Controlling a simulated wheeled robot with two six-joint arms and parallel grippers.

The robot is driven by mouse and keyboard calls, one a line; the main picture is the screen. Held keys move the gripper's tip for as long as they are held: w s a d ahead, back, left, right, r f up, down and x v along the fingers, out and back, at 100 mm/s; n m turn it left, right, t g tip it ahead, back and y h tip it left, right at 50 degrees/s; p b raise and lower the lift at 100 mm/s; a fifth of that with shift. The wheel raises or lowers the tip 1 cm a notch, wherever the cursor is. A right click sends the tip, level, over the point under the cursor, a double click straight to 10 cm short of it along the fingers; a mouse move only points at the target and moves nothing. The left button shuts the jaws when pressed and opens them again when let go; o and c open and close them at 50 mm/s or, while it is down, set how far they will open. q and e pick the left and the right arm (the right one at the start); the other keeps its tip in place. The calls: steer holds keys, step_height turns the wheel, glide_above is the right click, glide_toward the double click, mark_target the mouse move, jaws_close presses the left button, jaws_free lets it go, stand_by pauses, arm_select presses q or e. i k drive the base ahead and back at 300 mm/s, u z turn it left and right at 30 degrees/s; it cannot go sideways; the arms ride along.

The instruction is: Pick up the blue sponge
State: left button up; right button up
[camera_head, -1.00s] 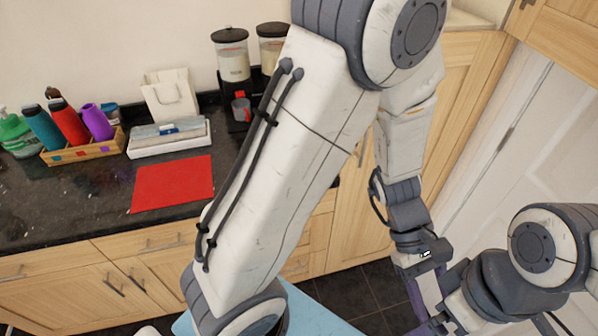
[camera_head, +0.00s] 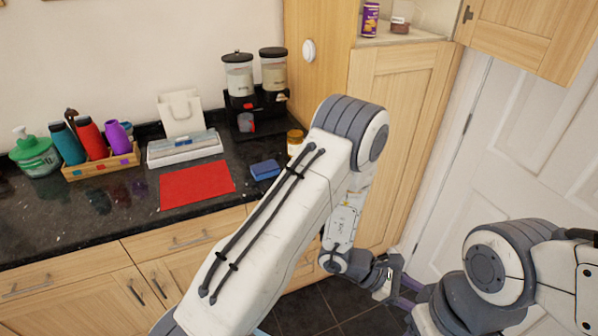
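The blue sponge (camera_head: 265,170) lies flat on the dark granite counter (camera_head: 110,215), to the right of a red mat (camera_head: 197,186). My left arm reaches up from the bottom, and its elbow is just right of the sponge. My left gripper (camera_head: 394,281) hangs low in front of the cabinet and door, away from the sponge; its fingers are small and partly overlapped, so their opening is unclear. My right arm is at the lower right; its gripper does not show clearly.
An orange-lidded jar (camera_head: 295,141) stands behind the sponge, close to my left elbow. The counter's front is clear.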

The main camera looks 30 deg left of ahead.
mark_target(267, 169)
steer(key=u, duration=0.65)
steer(key=i, duration=0.95)
steer(key=u, duration=0.85)
steer(key=i, duration=0.4)
steer(key=u, duration=0.1)
